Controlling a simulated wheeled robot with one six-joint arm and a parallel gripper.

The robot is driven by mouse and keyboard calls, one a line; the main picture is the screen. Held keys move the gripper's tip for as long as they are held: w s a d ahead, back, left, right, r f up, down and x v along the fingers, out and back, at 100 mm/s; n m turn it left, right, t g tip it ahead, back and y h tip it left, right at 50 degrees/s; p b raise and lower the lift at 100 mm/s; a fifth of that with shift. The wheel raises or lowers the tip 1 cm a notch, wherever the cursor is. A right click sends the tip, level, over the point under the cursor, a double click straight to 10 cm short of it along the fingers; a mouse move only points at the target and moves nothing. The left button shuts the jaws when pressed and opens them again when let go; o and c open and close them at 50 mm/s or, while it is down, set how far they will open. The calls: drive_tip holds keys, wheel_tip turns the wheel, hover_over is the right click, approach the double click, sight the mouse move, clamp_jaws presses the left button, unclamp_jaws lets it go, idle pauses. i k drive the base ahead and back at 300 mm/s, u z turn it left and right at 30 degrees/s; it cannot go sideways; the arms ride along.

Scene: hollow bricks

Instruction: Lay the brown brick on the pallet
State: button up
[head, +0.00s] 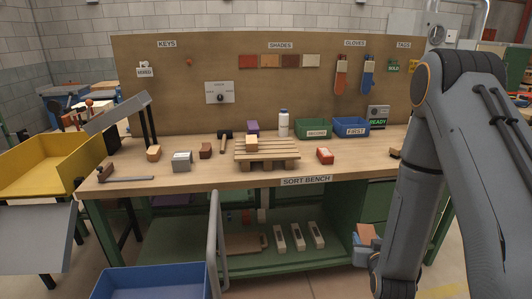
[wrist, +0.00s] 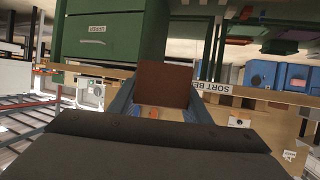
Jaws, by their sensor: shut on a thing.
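My gripper (head: 366,250) is low at the right, in front of the bench and below its top. It is shut on a reddish-brown brick (head: 366,234), which also shows between the fingers in the wrist view (wrist: 164,84). The wooden pallet (head: 268,157) lies on the bench top, up and left of my gripper in the head view. A darker brown block (head: 205,150) stands on the bench, left of the pallet.
On the bench (head: 118,187) stand a tan block (head: 153,153), a grey block (head: 182,161), a red block (head: 325,156), a hammer (head: 225,140), a white bottle (head: 284,123), a green bin (head: 313,127) and a blue bin (head: 351,127). A grey rail (head: 215,240) rises in front.

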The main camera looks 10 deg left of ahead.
sight(280, 146)
drive_tip(key=z, duration=1.5)
drive_tip(key=i, duration=1.25)
drive_tip(key=u, duration=1.7)
